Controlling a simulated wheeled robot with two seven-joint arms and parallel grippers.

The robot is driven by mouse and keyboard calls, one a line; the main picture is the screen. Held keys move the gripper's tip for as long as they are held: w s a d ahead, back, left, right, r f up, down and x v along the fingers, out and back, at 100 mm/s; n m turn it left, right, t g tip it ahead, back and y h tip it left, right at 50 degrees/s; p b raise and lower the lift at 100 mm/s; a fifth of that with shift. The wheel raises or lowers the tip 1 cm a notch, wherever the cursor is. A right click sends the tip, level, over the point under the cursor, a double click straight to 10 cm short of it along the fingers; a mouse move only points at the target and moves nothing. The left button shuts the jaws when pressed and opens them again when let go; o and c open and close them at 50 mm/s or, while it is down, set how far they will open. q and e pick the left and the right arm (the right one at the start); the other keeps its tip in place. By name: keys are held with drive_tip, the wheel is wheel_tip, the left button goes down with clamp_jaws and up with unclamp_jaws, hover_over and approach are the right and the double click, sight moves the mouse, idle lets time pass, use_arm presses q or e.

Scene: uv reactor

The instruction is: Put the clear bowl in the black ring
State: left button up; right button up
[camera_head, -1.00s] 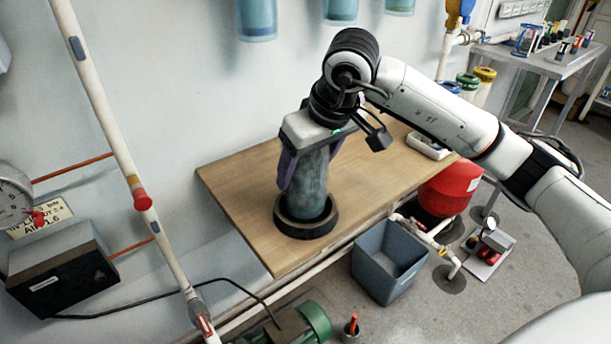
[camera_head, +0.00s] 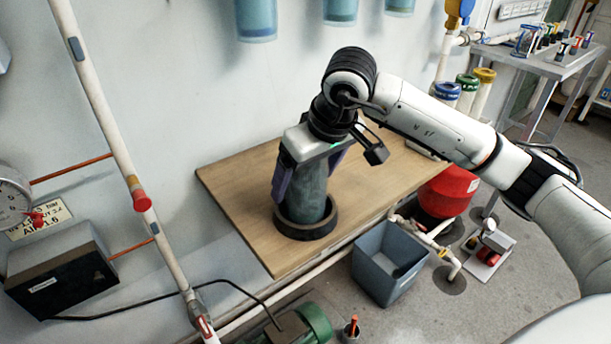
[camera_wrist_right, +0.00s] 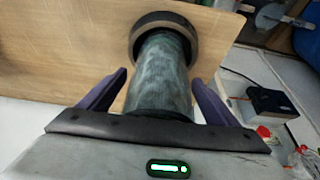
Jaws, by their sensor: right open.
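The clear bowl (camera_head: 307,196) is a tall, bluish-green, see-through cylinder. Its lower end is inside the black ring (camera_head: 306,231), which lies on the wooden table, and it looks slightly tilted in the head view. My right gripper (camera_head: 306,180) is above the bowl with its purple fingers on either side, open. In the right wrist view the bowl (camera_wrist_right: 160,75) runs between the fingers (camera_wrist_right: 155,92) toward the ring (camera_wrist_right: 148,20), with gaps beside both fingers. The bowl's top is hidden under the gripper body. My left gripper is not in view.
The wooden table (camera_head: 235,194) is mostly bare around the ring. Similar blue bowls (camera_head: 256,18) hang on the wall above. A grey bin (camera_head: 385,265) and a red container (camera_head: 447,190) stand on the floor in front. A white pipe (camera_head: 115,150) rises at left.

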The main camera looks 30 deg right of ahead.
drive_tip(key=v, duration=1.2)
drive_tip(key=shift+s, duration=0.1)
idle(0.9)
